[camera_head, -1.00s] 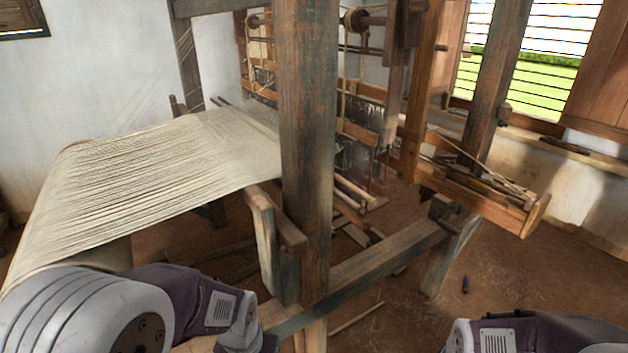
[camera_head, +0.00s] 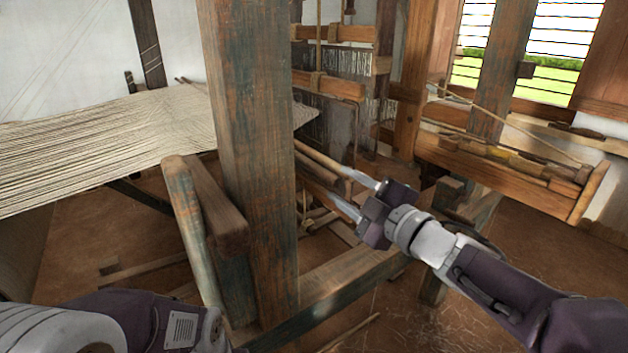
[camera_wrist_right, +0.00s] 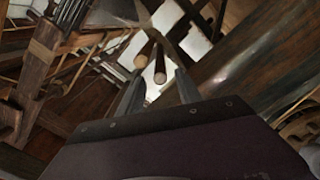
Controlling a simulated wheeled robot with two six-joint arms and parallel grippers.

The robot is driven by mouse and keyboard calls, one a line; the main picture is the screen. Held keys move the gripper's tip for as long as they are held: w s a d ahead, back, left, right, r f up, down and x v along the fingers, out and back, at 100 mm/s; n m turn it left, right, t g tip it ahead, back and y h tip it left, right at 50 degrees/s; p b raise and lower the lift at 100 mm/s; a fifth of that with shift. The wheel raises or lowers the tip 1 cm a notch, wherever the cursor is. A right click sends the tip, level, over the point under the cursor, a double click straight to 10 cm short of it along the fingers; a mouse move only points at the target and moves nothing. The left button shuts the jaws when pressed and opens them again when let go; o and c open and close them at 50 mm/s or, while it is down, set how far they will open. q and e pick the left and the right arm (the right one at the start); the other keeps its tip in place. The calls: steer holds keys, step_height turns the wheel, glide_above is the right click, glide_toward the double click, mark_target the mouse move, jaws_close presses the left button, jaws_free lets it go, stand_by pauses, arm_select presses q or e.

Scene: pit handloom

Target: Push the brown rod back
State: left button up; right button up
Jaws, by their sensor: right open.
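Two rods lie close together beside the thick upright post, their ends toward my right gripper. In the head view one is a paler rod (camera_head: 318,157), with a darker brown rod below it (camera_head: 314,183). In the right wrist view the round ends of the paler rod (camera_wrist_right: 140,61) and the brown rod (camera_wrist_right: 160,76) show ahead, between the fingers in the picture. My right gripper (camera_head: 347,190) is open, its fingers pointing left toward the rods. I cannot tell whether it touches either. My left arm shows at the lower left; its gripper is out of view.
The thick wooden post (camera_head: 248,150) stands left of the rods and hides part of them. A lower beam (camera_head: 335,290) runs under my right arm. The woven cloth (camera_head: 100,145) stretches to the left. A wooden trough (camera_head: 500,170) is at the right. Bare floor lies below.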

mark_target(320, 172)
steer(key=b+x, duration=0.1)
steer(key=x, duration=0.7)
steer(key=shift+w+a, duration=0.15)
steer(key=shift+w, duration=0.05)
jaws_close()
steer(key=shift+f, duration=0.1)
stand_by(0.9)
